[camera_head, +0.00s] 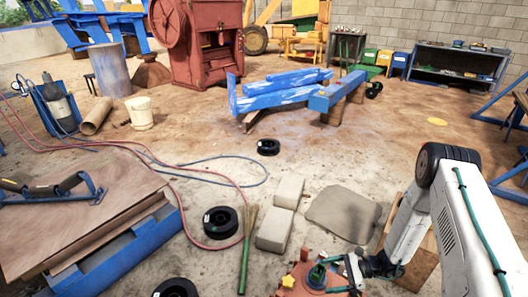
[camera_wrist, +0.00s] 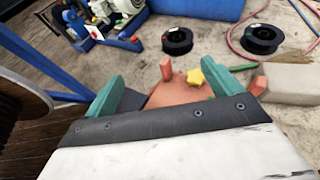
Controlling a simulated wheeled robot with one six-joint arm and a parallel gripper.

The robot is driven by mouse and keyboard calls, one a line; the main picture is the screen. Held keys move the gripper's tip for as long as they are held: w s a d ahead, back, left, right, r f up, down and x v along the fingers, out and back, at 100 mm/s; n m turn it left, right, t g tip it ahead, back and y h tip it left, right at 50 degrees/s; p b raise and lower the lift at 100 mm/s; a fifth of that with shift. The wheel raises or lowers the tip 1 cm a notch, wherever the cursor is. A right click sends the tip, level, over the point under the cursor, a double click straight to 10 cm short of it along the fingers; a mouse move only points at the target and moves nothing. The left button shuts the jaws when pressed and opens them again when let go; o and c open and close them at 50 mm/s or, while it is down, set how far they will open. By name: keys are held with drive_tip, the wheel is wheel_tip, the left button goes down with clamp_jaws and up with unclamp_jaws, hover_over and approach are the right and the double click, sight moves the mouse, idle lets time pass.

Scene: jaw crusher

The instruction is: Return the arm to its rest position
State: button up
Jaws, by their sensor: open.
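My arm (camera_head: 470,215) reaches in from the right side of the head view and bends down toward the bottom middle. My gripper (camera_head: 320,280) is near the bottom edge, over or beside a red-orange part (camera_head: 300,285) with a yellow star-shaped knob (camera_head: 288,281). In the wrist view, my gripper (camera_wrist: 160,95) shows two green fingers spread wide apart, with nothing held between them. The red-orange part (camera_wrist: 180,92) and its yellow knob (camera_wrist: 195,78) lie beyond the fingers. Whether the fingers touch the part cannot be told.
Grey blocks (camera_head: 274,229), a grey sack (camera_head: 343,213) and black spools (camera_head: 221,222) lie on the floor near the arm. A wooden-topped blue stand (camera_head: 90,225) is at left. A red crusher (camera_head: 205,45) stands behind. Open floor lies at right of centre.

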drive_tip(key=s+r+n+g+h, duration=0.2)
drive_tip(key=s+r+n, duration=0.15)
drive_tip(key=r, duration=0.65)
drive_tip(key=s+r+n+g+h, duration=0.2)
drive_tip(key=r+n, duration=0.2)
drive_tip(key=r, duration=0.6)
drive_tip(key=s+r+n+g+h, duration=0.1)
drive_tip(key=s+r+n+g, duration=0.15)
drive_tip(key=r, duration=0.75)
drive_tip(key=s+d+r+n+t+h, duration=0.1)
drive_tip(key=s+r+n+t+h, duration=0.2)
drive_tip(key=s+r, duration=0.6)
drive_tip(key=s+d+r+n+t+h, duration=0.1)
drive_tip(key=s+r+n+t+h, duration=0.3)
drive_tip(key=s+r, duration=0.6)
drive_tip(key=shift+s+d+r+n+h, duration=0.25)
drive_tip(key=shift+r+n+h, duration=0.55)
drive_tip(key=shift+r, duration=1.6)
